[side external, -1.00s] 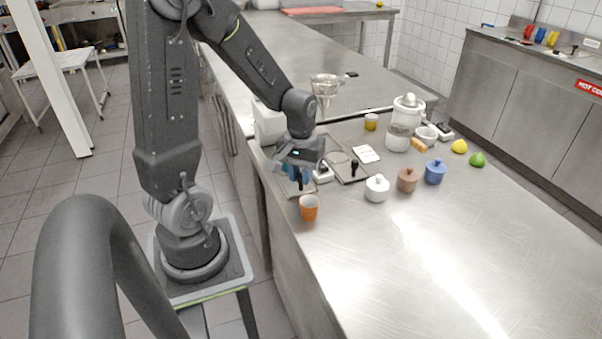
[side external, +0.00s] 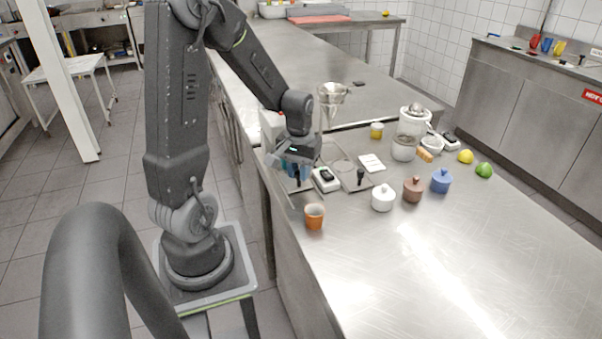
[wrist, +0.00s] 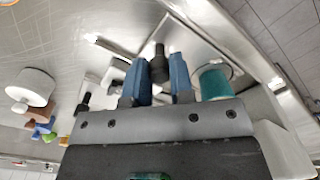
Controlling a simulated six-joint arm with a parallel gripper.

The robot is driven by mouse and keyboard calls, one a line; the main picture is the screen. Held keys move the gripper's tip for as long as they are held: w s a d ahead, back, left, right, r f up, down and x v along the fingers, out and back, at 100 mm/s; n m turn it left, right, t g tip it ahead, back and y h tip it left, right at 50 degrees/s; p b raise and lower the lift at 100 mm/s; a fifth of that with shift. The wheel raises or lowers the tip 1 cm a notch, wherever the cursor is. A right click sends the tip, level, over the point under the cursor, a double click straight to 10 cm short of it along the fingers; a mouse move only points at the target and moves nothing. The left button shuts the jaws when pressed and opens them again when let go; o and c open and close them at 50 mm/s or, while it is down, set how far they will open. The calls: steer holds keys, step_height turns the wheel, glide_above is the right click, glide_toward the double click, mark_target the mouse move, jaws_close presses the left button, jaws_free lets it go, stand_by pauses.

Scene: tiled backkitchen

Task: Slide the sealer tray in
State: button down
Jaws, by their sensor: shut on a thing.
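My gripper (side external: 297,180) is low over the left edge of the steel counter. In the wrist view its two blue fingers (wrist: 156,82) are shut on an upright black handle (wrist: 158,62). The handle stands on a flat grey metal tray (wrist: 195,47), which I take for the sealer tray. In the side view the tray is mostly hidden under my gripper. A white box-shaped appliance (side external: 268,122) stands just behind my gripper, partly covered by my arm; I cannot tell how far the tray reaches into it.
A teal cup (wrist: 214,82) is beside the fingers. An orange cup (side external: 314,217) stands in front. Lidded pots (side external: 382,198) stand farther right. The front right counter is clear.

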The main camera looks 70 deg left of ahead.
steer(key=c, duration=1)
jaws_free()
step_height(320, 180, up, 14)
steer(key=shift+f, duration=0.1)
